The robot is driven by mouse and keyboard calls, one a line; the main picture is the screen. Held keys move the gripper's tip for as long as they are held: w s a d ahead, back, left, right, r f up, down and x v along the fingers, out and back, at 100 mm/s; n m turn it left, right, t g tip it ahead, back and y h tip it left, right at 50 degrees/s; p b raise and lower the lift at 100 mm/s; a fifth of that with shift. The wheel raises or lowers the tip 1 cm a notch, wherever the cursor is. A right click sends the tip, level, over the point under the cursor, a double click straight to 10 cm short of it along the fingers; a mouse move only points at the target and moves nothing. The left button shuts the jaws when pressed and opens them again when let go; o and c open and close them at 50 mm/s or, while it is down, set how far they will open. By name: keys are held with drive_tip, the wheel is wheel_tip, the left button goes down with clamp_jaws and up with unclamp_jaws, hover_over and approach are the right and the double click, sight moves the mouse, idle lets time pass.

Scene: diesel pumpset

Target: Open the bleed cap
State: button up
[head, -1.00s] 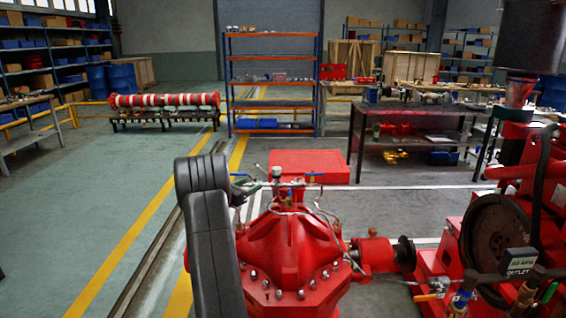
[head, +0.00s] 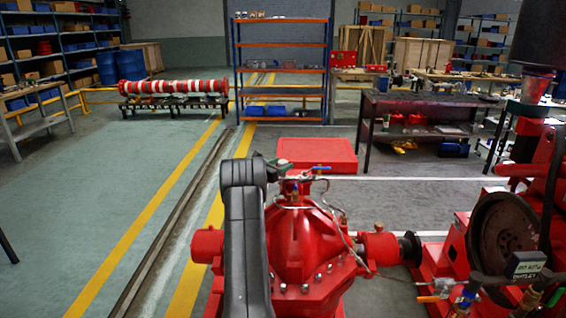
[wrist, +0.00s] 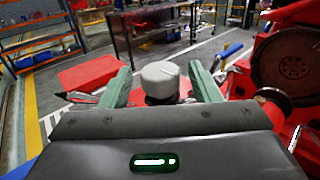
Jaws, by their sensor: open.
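The bleed cap is a pale grey, round cap (wrist: 160,80) on a dark neck, upright in the middle of the wrist view. My gripper (wrist: 161,84) is open, with one green finger on each side of the cap. A gap shows between the cap and each finger, so neither appears to touch it. In the head view my gripper (head: 282,164) is small, above the top of the red pump casing (head: 305,240). My arm covers part of the casing there, and I cannot make out the cap in that view.
A blue-handled valve (head: 320,168) sits right of my gripper, with thin pipes running down the casing. The coupling and flywheel (head: 503,235) are at the right. A red block (head: 317,153) lies on the floor behind. Open floor lies left.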

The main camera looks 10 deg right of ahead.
drive_tip(key=shift+w+d, duration=0.35)
drive_tip(key=shift+d, duration=0.15)
drive_tip(key=c, duration=1)
drive_tip(key=shift+f+b, duration=0.1)
drive_tip(key=shift+b, duration=0.35)
drive_tip(key=shift+f+b, duration=0.1)
drive_tip(key=shift+b, duration=0.5)
drive_tip(key=shift+n+t+y+b, duration=0.4)
drive_tip(key=shift+t+b, duration=0.1)
drive_tip(key=shift+b, duration=0.55)
drive_tip(key=shift+r+n+t+y+b, duration=0.25)
drive_tip(key=shift+n+t+y+b, duration=0.2)
drive_tip(key=shift+b, duration=0.7)
